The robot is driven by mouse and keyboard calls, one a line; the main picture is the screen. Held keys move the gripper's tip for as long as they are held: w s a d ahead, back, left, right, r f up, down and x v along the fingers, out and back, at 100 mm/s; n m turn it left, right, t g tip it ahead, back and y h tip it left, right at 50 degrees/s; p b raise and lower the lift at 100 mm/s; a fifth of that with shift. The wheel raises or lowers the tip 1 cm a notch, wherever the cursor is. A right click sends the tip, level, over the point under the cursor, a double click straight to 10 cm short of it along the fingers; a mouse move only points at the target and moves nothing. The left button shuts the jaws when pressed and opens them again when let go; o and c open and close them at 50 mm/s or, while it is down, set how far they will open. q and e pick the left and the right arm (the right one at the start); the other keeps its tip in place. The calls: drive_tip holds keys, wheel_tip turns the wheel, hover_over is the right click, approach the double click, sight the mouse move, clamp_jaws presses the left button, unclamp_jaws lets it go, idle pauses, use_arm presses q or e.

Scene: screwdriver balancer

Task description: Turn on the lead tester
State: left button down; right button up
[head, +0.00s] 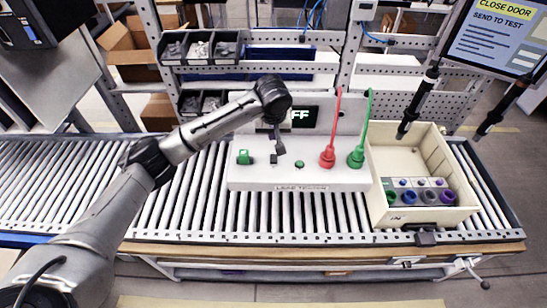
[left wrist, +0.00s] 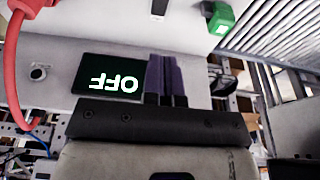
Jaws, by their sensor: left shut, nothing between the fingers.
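The lead tester (head: 255,181) is a white box on the roller conveyor. Its dark display (head: 303,117) is partly hidden by my arm in the head view; in the left wrist view the display (left wrist: 112,78) reads OFF, upside down. On the tester are a green block (head: 244,157), a small dark part (head: 273,159), a green button (head: 299,164), a red plug (head: 327,158) and a green plug (head: 356,158). My left gripper (head: 280,150) is shut and empty, pointing down above the tester between block and button. Its fingers (left wrist: 165,75) show together in the wrist view. Contact cannot be told.
A cream bin (head: 415,160) with several coloured round sockets stands right of the tester. Two black screwdrivers (head: 418,103) hang near the bin. Red and green leads rise from the plugs. Grey parts bins (head: 200,48) are on the rack behind. Rollers left of the tester are clear.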

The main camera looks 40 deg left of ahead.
use_arm(q)
drive_tip(key=p, duration=0.2)
approach(273, 161)
drive_tip(key=x, duration=0.5)
drive_tip(key=shift+w+a+f, duration=0.15)
drive_tip(key=shift+w+f, duration=0.15)
drive_tip(key=shift+x, duration=0.8)
drive_tip(key=shift+s, duration=0.25)
